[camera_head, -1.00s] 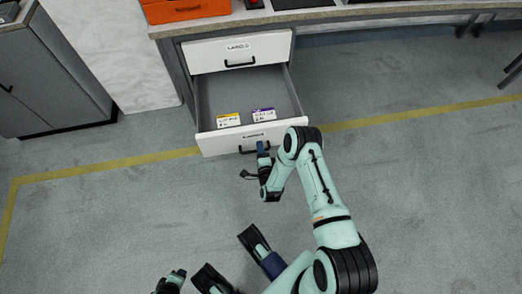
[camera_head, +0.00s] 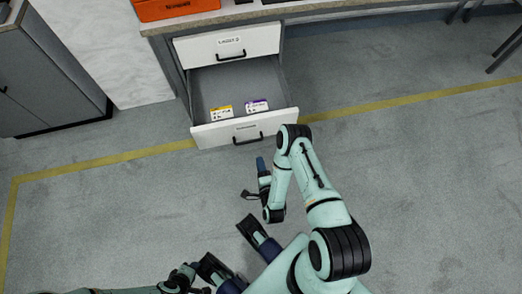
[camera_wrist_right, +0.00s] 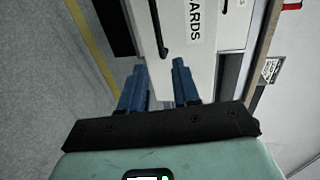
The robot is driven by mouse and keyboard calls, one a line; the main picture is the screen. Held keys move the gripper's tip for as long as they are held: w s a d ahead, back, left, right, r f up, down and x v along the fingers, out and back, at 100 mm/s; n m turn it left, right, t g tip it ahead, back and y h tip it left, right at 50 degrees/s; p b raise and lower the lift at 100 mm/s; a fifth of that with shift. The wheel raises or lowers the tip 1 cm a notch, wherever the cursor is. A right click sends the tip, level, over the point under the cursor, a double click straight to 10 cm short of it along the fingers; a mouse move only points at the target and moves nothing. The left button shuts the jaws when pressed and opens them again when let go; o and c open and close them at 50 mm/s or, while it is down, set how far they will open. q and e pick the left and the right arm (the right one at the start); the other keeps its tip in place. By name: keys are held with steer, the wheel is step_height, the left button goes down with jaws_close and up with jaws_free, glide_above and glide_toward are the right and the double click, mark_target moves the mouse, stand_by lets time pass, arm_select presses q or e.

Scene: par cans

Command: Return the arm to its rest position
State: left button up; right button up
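My right arm comes up from the bottom of the head view. Its gripper (camera_head: 261,165) hangs over the floor, just in front of the pulled-out lower drawer and apart from its handle (camera_head: 248,140). In the right wrist view the two blue fingers stand apart with nothing between them (camera_wrist_right: 160,85). Part of my left arm (camera_head: 180,278) shows at the bottom edge; its fingers cannot be made out clearly.
The lower drawer (camera_head: 205,135) stands open under the bench (camera_head: 240,14), with a yellow-and-white box (camera_head: 221,111) and a purple-and-white box (camera_head: 257,106) inside. The upper drawer (camera_head: 203,49) is shut. A grey cabinet (camera_head: 50,75) stands left.

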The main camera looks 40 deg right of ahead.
stand_by(0.5)
steer(key=s+a+f+n+g+y, duration=0.1)
steer(key=a+f+n+g+y, duration=0.3)
steer(key=a+n+y, duration=0.5)
steer(key=s+a+r+n+g+y, duration=0.1)
steer(key=s+a+r+n+g, duration=0.15)
steer(key=s+n+g, duration=0.2)
steer(key=s+a+r+n+g+y, duration=0.1)
steer(key=s+a+n+g, duration=0.2)
steer(key=s+n, duration=0.3)
arm_select(q)
steer(key=s+d+r+g+p, duration=0.1)
steer(key=s+r+p, duration=0.1)
steer(key=r+p, duration=0.6)
steer(key=s+d+r+g+p, duration=0.1)
steer(key=s+r+p, duration=0.2)
steer(key=r+p, duration=0.6)
steer(key=shift+d+m+g+h, duration=0.3)
steer(key=shift+h, duration=0.1)
arm_select(e)
steer(key=s+a+r+g, duration=0.1)
steer(key=s+r, duration=0.1)
steer(key=r, duration=0.6)
steer(key=s+a+r+g, duration=0.1)
steer(key=s+r+g, duration=0.1)
steer(key=r, duration=0.7)
steer(key=shift+s+a+r+n+y, duration=0.15)
steer(key=shift+s+a+n+y, duration=0.2)
steer(key=shift+s, duration=0.25)
